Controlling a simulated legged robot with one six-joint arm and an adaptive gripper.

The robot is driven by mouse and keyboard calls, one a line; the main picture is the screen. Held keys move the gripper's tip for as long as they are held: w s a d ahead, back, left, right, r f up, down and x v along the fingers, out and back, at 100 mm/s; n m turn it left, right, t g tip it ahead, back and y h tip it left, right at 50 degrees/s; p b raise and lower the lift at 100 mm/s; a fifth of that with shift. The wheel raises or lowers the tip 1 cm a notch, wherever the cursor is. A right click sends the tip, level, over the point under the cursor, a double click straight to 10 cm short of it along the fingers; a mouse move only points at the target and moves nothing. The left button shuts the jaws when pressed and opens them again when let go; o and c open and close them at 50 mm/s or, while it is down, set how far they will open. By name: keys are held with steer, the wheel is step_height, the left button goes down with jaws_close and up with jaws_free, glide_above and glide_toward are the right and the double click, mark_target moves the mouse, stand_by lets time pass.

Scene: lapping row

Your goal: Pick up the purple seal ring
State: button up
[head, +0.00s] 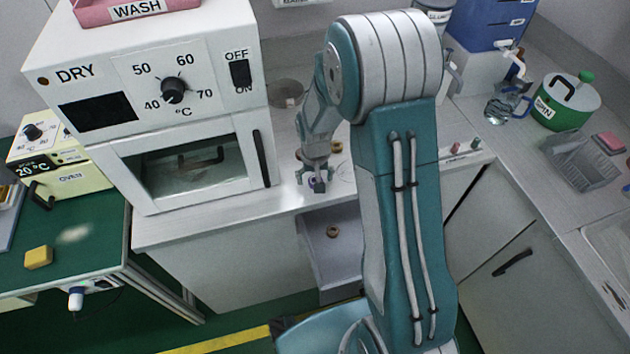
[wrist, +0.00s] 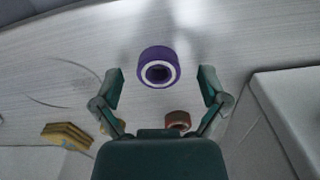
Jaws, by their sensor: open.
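The purple seal ring (wrist: 157,54) lies on the light grey bench top in the wrist view. It shows a purple outer wall, a pale inner band and a dark hole. My gripper (wrist: 160,92) is open, and the ring lies ahead between the lines of its two fingers, not clasped. In the head view my gripper (head: 318,186) points down over the bench near its front edge. A bit of purple (head: 312,181) shows beside its fingertips there; most of the ring is hidden behind the gripper.
A brown ring (wrist: 178,119) lies near the purple one. Yellow-brown blocks (wrist: 67,135) sit at lower left of the wrist view. The white dryer (head: 200,125) stands close left of my gripper.

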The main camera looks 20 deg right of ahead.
steer(key=c, duration=1.1)
steer(key=shift+c, duration=0.2)
